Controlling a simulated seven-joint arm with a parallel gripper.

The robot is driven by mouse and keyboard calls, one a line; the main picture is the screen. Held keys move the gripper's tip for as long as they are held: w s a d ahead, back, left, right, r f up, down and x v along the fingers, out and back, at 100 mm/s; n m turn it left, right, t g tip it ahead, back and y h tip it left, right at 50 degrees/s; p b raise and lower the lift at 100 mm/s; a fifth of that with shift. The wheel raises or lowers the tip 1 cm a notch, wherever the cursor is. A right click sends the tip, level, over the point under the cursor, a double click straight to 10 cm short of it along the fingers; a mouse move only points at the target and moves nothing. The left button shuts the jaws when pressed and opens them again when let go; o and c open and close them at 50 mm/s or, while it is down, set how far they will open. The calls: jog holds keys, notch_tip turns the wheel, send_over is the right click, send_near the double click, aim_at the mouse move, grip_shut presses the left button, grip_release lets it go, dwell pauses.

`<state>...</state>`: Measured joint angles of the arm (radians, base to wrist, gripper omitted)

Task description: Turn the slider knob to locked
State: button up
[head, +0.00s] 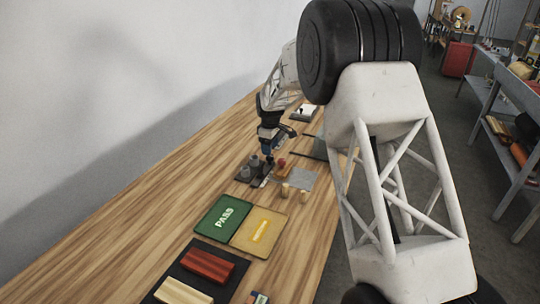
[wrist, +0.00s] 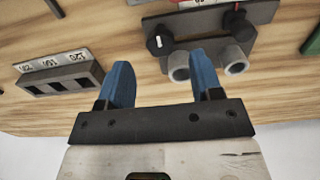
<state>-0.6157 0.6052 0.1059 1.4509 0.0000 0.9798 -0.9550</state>
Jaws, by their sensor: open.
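A dark panel (wrist: 205,30) shows at the top of the wrist view, with a round black knob (wrist: 160,42) carrying a white mark at its left and another dark knob (wrist: 236,17) with a red part at its right. Which of them is the slider knob I cannot tell. Two grey hollow cylinders (wrist: 178,66) (wrist: 235,60) stand at the panel's near edge. My gripper (wrist: 159,62) is open, its two blue fingers apart with nothing between them. The black knob appears just beyond the fingertips, not gripped. In the head view my gripper (head: 267,150) is over the panel area.
A grey slotted block (wrist: 62,82) with a number label lies left in the wrist view. In the head view, a grey plate (head: 305,178), small wooden pegs (head: 285,191), a green PASS mat (head: 222,215), a yellow mat (head: 272,227) and a dark tray (head: 225,290) occupy the table.

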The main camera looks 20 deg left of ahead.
aim_at(270, 160)
jog(key=shift+f, duration=2.05)
jog(key=c, duration=0.9)
